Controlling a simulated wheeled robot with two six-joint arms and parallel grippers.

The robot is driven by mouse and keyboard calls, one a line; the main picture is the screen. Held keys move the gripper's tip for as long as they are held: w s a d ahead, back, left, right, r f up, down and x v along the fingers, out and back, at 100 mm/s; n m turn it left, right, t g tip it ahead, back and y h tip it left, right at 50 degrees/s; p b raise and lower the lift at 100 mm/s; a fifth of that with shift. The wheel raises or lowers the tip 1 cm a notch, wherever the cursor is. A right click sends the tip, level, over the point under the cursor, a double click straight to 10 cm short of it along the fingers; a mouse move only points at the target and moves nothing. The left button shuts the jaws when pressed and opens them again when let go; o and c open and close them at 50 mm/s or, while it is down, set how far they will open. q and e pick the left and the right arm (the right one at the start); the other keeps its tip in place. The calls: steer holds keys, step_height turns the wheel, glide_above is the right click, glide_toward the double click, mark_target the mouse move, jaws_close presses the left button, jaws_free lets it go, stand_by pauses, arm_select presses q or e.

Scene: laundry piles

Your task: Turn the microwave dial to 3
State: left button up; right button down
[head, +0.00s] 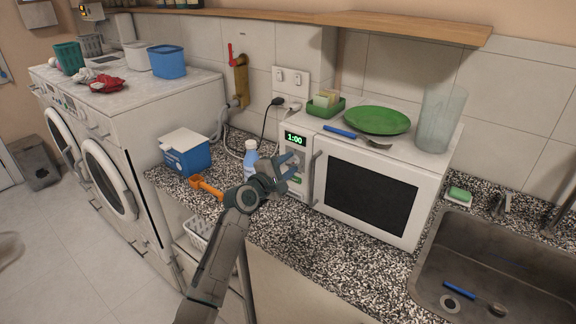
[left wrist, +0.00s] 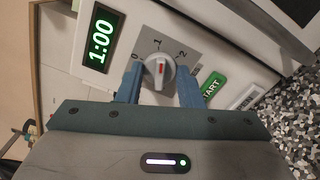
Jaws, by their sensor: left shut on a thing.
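The white microwave (head: 311,183) stands on the speckled counter with its door shut and a green 1:00 display (head: 295,139). My left gripper (head: 291,169) is at its control panel, shut on the dial. In the left wrist view the grey dial (left wrist: 158,71) sits between the blue fingers of the gripper (left wrist: 159,75). My right gripper is not in view.
A green START button (left wrist: 211,86) lies close to the right finger. A green plate (head: 377,120), a fork and a glass (head: 436,118) stand on the microwave. A bottle (head: 250,160), a blue box (head: 186,158) and an orange scoop (head: 206,188) are left of the gripper.

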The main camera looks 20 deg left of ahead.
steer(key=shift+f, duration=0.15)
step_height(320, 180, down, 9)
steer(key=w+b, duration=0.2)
steer(key=b, duration=0.8)
arm_select(q)
steer(key=shift+f+m+b, duration=0.15)
steer(key=shift+m+b, duration=2.05)
steer(key=shift+m, duration=8.9)
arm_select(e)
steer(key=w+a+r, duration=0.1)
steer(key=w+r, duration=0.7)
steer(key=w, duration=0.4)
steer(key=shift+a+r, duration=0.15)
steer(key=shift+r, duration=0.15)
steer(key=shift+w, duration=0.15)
arm_select(q)
steer(key=o, duration=1)
steer(key=shift+c, duration=0.2)
